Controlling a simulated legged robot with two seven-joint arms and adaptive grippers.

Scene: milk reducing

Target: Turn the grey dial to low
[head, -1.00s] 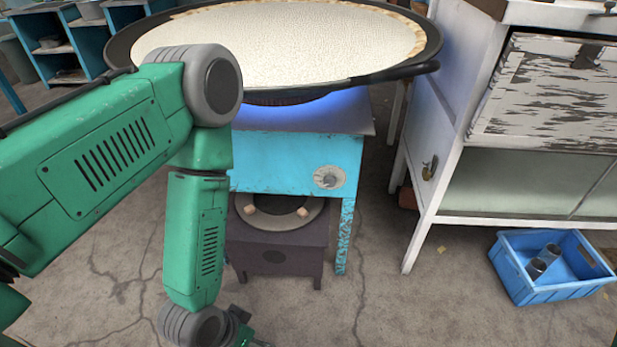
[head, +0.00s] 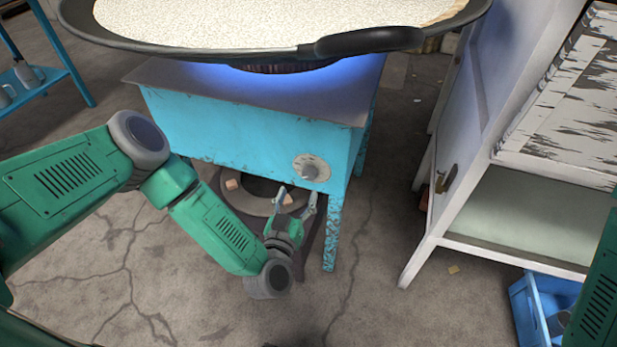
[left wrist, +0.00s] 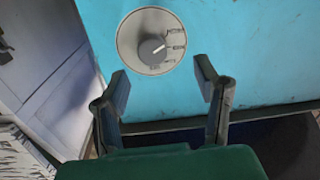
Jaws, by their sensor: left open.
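The grey dial (head: 310,171) sits on a round pale plate on the front of the blue stove (head: 240,140). In the left wrist view the dial (left wrist: 152,51) shows up close, with several marks around its right side; its pointer line aims toward the upper right. The lettering is too small to read. My left gripper (head: 295,199) is open and empty, a little below the dial and apart from it. In the left wrist view its fingertips (left wrist: 162,82) stand spread at either side, just below the dial plate. My right gripper is not in view.
A wide black pan (head: 365,40) of white milk rests on the stove above a blue flame. A white cabinet (head: 480,215) stands at the right, with a blue crate (head: 525,310) by it. A dark burner stand sits under the stove. Cracked floor in front is clear.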

